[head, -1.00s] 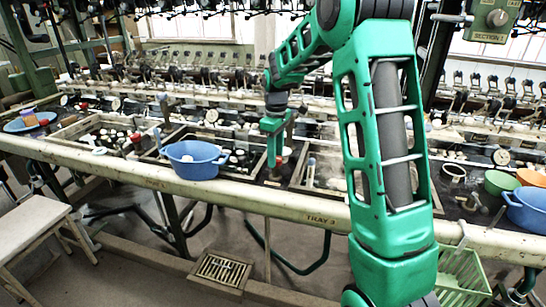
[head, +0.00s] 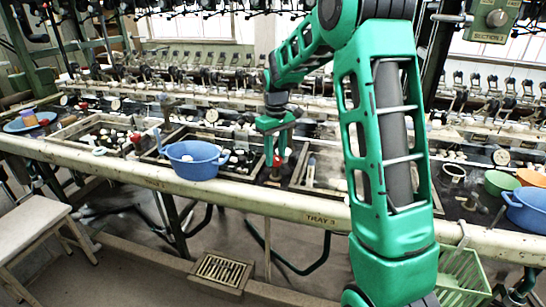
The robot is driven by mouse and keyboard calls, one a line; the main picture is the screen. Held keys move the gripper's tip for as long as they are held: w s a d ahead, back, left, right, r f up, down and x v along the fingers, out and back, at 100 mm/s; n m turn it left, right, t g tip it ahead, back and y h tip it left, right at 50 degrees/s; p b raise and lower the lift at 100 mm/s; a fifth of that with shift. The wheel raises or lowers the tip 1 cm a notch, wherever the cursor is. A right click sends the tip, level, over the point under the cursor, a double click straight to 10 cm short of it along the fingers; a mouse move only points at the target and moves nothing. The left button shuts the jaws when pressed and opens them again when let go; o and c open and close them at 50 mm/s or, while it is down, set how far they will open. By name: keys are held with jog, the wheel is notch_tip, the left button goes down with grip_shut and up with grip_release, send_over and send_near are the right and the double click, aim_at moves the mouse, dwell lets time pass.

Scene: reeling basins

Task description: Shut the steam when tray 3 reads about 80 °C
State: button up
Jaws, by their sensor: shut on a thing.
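My gripper (head: 279,148) points down at the bench between two basins, its fingers closed around a small red-topped valve handle (head: 277,161). Part of the handle is hidden by the fingers. The TRAY 3 label (head: 320,219) is on the pale front rail below and right of the gripper. The basin just right of the gripper, tray 3 (head: 297,172), is largely hidden by my green arm. A round white dial (head: 501,157) stands at the right; its reading is too small to make out.
A blue tub (head: 194,160) sits on the rail left of the gripper. Green (head: 500,183) and blue (head: 527,209) bowls stand at the right. Another dial (head: 211,115) is behind the blue tub. A white stool (head: 33,228) and a floor drain (head: 221,271) are in front.

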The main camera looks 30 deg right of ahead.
aim_at(275, 157)
jog(key=shift+w+r, duration=0.1)
jog(key=shift+w, duration=0.05)
jog(key=o, duration=1.1)
jog(key=shift+c, duration=0.2)
notch_tip(275, 157, up, 11)
jog(key=shift+f, duration=0.2)
